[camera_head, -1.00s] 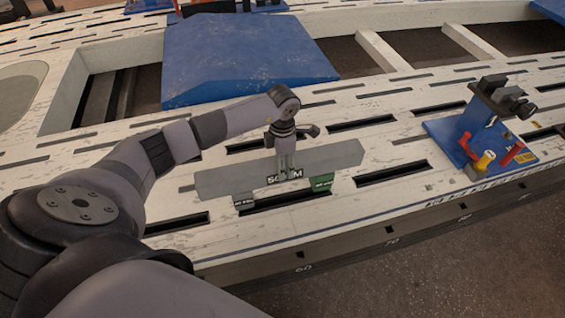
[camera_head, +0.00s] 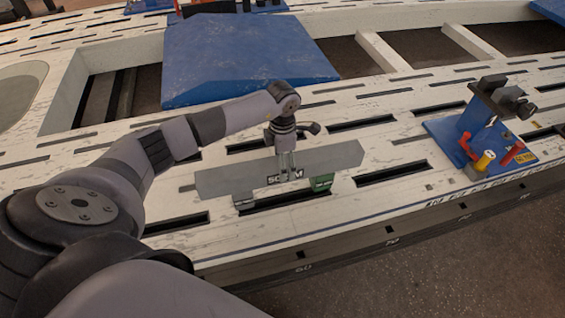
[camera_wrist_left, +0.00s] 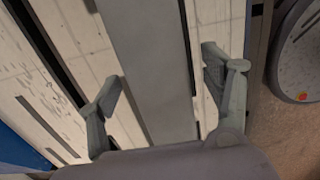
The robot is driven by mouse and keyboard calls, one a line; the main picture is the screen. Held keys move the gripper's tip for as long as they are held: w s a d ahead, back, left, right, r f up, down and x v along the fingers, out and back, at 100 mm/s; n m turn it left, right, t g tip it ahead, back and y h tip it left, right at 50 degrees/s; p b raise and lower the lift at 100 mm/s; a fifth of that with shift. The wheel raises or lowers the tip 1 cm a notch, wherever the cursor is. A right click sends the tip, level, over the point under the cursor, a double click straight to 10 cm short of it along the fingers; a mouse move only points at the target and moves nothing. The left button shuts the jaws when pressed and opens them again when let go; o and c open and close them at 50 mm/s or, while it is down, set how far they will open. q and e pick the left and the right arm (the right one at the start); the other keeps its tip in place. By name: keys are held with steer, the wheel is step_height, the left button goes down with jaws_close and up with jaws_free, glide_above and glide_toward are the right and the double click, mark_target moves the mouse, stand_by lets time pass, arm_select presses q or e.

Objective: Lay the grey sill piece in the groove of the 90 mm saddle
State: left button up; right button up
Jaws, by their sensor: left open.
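The grey sill piece (camera_head: 225,181) is a long flat bar lying across two small blocks on the slotted bench. My left gripper (camera_head: 287,168) is at the middle of the sill. In the left wrist view its open fingers (camera_wrist_left: 167,95) stand either side of the sill (camera_wrist_left: 150,50), with gaps. My right gripper is out of view.
A blue fixture (camera_head: 480,135) with a dark clamp and red and yellow handles stands at the right. A large blue sloped block (camera_head: 245,60) lies behind the sill. The white bench (camera_head: 400,195) has several dark slots; its front edge runs below the sill.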

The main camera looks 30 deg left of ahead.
arm_select(q)
step_height(320, 180, up, 11)
stand_by(0.3)
